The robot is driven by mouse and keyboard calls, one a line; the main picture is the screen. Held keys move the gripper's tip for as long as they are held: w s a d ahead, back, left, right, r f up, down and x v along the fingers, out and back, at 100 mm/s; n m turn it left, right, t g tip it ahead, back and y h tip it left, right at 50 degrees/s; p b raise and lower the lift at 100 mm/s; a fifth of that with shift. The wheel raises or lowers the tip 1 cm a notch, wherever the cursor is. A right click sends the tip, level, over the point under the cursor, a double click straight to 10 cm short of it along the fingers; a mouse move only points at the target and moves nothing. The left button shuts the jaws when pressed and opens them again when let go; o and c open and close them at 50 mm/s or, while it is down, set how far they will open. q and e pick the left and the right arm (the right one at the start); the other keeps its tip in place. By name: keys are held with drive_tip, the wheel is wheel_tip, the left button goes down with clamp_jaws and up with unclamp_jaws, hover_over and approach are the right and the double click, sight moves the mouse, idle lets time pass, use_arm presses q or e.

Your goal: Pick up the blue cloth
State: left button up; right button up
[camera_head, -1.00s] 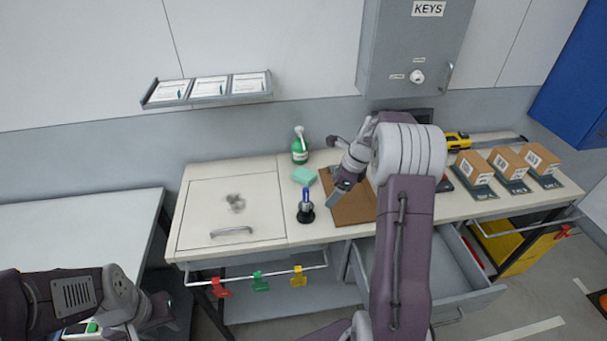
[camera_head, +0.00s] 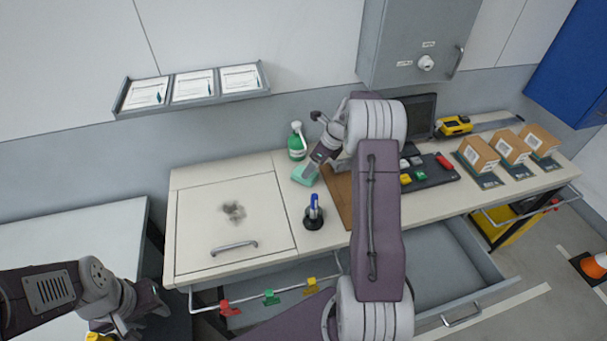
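No clearly blue cloth shows. A small mint-green folded cloth or pad (camera_head: 304,176) lies on the bench, right of the lidded panel. My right gripper (camera_head: 310,167) points down and left at its back right edge and covers part of it. I cannot tell whether they touch or whether the fingers are open. My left gripper (camera_head: 156,303) hangs at lower left, away from the cloth, and its opening cannot be made out.
A green spray bottle (camera_head: 297,146) stands behind the cloth. A blue-handled tool in a dark round stand (camera_head: 314,222) is in front. A brown board (camera_head: 338,194) lies to the right. The panel (camera_head: 215,197) has a dark smudge. A drawer (camera_head: 440,262) hangs open below.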

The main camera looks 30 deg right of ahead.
drive_tip(key=x, duration=0.2)
drive_tip(key=p+x, duration=0.1)
drive_tip(key=x, duration=0.1)
drive_tip(key=shift+s+a, duration=0.25)
drive_tip(key=shift+a, duration=0.05)
drive_tip(key=shift+f, duration=0.3)
drive_tip(key=shift+w+a+f, duration=0.1)
drive_tip(key=shift+w+f, duration=0.05)
drive_tip(key=shift+w, duration=0.1)
drive_tip(key=shift+c, duration=0.6)
drive_tip(key=c, duration=1.4)
drive_tip(key=shift+r, duration=0.4)
drive_tip(key=shift+c, duration=0.2)
drive_tip(key=b+v, duration=0.1)
drive_tip(key=v, duration=0.3)
drive_tip(key=shift+w, duration=0.1)
drive_tip(key=s+d+r+b, duration=0.2)
drive_tip(key=s+d+r, duration=0.3)
drive_tip(key=s, duration=0.4)
drive_tip(key=shift+r, duration=0.8)
